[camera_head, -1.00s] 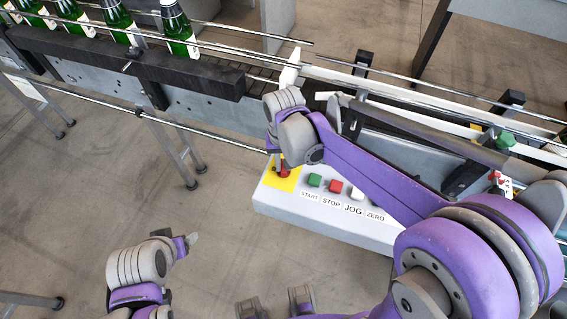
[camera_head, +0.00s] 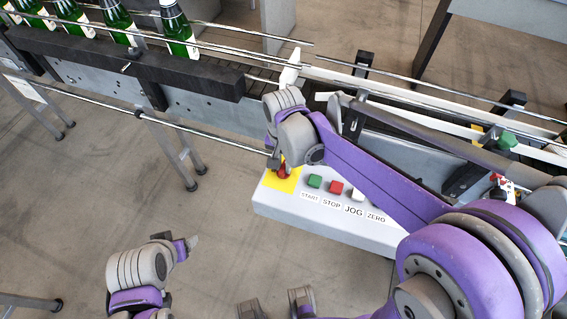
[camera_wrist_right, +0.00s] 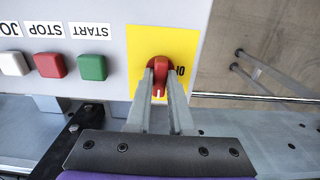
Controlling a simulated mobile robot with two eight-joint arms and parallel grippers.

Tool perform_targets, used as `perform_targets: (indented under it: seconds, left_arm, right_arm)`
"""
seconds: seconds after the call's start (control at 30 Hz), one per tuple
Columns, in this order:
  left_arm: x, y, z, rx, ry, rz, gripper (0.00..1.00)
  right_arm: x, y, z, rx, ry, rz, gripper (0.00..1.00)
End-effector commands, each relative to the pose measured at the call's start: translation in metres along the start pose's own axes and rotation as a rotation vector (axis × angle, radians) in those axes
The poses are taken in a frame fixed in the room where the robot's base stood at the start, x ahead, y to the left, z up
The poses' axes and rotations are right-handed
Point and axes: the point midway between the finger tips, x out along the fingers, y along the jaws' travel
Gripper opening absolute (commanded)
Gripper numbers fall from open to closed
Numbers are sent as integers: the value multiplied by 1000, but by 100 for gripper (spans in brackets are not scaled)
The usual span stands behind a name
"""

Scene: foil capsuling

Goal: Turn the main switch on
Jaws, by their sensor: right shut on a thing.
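The main switch is a red knob (camera_head: 284,171) on a yellow plate (camera_head: 272,184) at the left end of the control box. My right gripper (camera_head: 278,164) is over the knob. In the wrist view its two fingers (camera_wrist_right: 159,78) are shut on the knob from either side. The knob's lower edge shows between the fingers. My left gripper (camera_head: 192,242) is low at the left, over bare floor; its jaw opening is not clear.
Green START (camera_head: 315,180), red STOP (camera_head: 336,187) and white JOG (camera_head: 357,194) buttons stand along the control box (camera_head: 310,218). Green bottles (camera_head: 180,30) stand on the conveyor at upper left. Conveyor rails run behind my right arm.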

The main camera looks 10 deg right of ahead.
Motion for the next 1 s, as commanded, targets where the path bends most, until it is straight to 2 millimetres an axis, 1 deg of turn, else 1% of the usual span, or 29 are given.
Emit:
perform_targets:
  seconds: [0.2, 0.23, 0.3, 0.4, 0.67, 0.77, 0.87, 1.0]
  left_arm:
    - [0, 0, 0, 0, 0, 0, 71]
    - [0, 0, 0, 0, 0, 0, 71]
    - [0, 0, 0, 0, 0, 0, 71]
    - [0, 0, 0, 0, 0, 0, 71]
    - [0, 0, 0, 0, 0, 0, 71]
    - [-1, 0, 0, 0, 0, 0, 71]
    - [-2, 0, -2, 0, 1, 0, 71]
    - [-4, 0, -4, 0, 3, 0, 71]
  right_arm:
    - [-1, 0, 0, 2, 1, 0, 0]
    - [-1, 0, 0, 2, 1, 0, 22]
    - [0, 0, 0, 1, 1, 0, 34]
    - [0, 0, 0, 1, 0, 0, 50]
    - [0, 0, 0, 0, 0, 0, 50]
    - [-6, 0, 0, 0, 0, 0, 50]
    - [-19, 0, 0, 0, 0, 0, 50]
    - [-48, 0, 0, 0, 0, 0, 50]
